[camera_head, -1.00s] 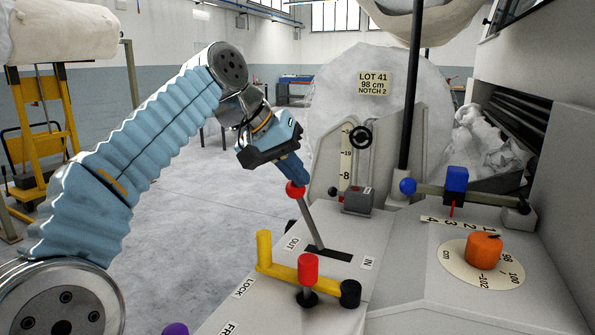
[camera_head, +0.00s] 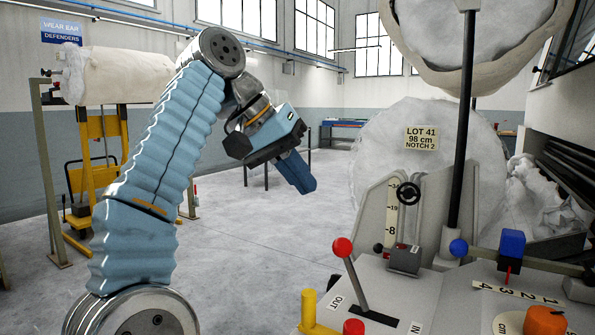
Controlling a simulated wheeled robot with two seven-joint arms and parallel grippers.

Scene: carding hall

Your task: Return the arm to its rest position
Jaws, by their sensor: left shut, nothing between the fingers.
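My left arm (camera_head: 170,130), in a blue ribbed sleeve, rises from the bottom left and bends over at the top. My left gripper (camera_head: 304,184) is shut and empty, pointing down and to the right in the air. It appears up and to the left of the red-knobbed lever (camera_head: 354,278), apart from it. The lever leans toward the OUT label (camera_head: 336,303), away from the IN label (camera_head: 415,328). My right gripper is not in view.
The machine panel carries a blue-knobbed bar (camera_head: 525,263), an orange dial (camera_head: 544,321) and a yellow handle (camera_head: 309,308), partly cut off. A large white roll labelled LOT 41 (camera_head: 421,138) stands behind. A yellow trolley (camera_head: 100,150) is at left. The floor (camera_head: 265,240) between is clear.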

